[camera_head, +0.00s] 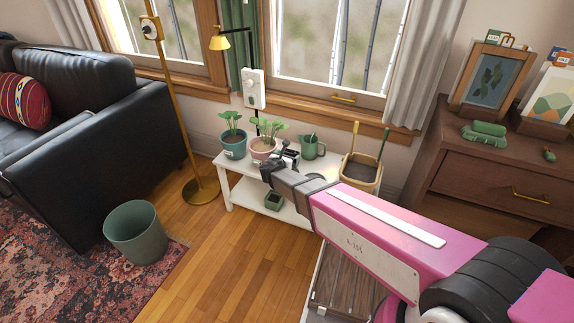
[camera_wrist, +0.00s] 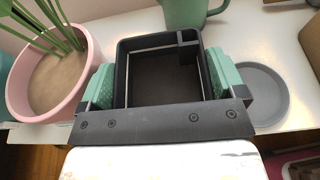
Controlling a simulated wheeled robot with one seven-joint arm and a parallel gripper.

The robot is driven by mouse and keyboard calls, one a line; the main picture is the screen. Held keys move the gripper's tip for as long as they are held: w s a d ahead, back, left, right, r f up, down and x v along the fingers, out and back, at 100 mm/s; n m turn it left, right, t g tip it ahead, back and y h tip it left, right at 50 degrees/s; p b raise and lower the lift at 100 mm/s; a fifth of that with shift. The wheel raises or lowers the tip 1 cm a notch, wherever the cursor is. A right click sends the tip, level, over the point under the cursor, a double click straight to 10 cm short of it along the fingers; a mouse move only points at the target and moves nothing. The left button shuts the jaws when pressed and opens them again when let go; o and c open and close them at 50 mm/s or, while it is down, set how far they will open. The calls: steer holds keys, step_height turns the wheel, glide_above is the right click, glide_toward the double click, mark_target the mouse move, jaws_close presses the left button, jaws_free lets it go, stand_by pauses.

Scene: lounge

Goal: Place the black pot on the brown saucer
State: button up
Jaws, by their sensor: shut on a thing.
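My gripper (camera_wrist: 158,88) has its teal pads on either side of a square black pot (camera_wrist: 125,48) and is shut on it. The pot looks empty and is seen from above, over the white bench. In the head view my gripper (camera_head: 285,160) is at the bench, right of the pink pot, and the black pot there is small and partly hidden by my arm. A round grey saucer (camera_wrist: 262,92) lies on the bench right of the gripper in the wrist view. I cannot make out a brown saucer in either view.
A pink plant pot (camera_wrist: 48,80) stands close left of the gripper. A teal plant pot (camera_head: 233,145) is farther left. A green watering can (camera_head: 312,148) stands behind, and a tan basket with tools (camera_head: 361,173) stands right on the white bench (camera_head: 237,168).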

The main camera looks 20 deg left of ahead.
steer(key=shift+f, duration=1.95)
steer(key=shift+f, duration=0.1)
steer(key=o, duration=0.7)
steer(key=v, duration=1.2)
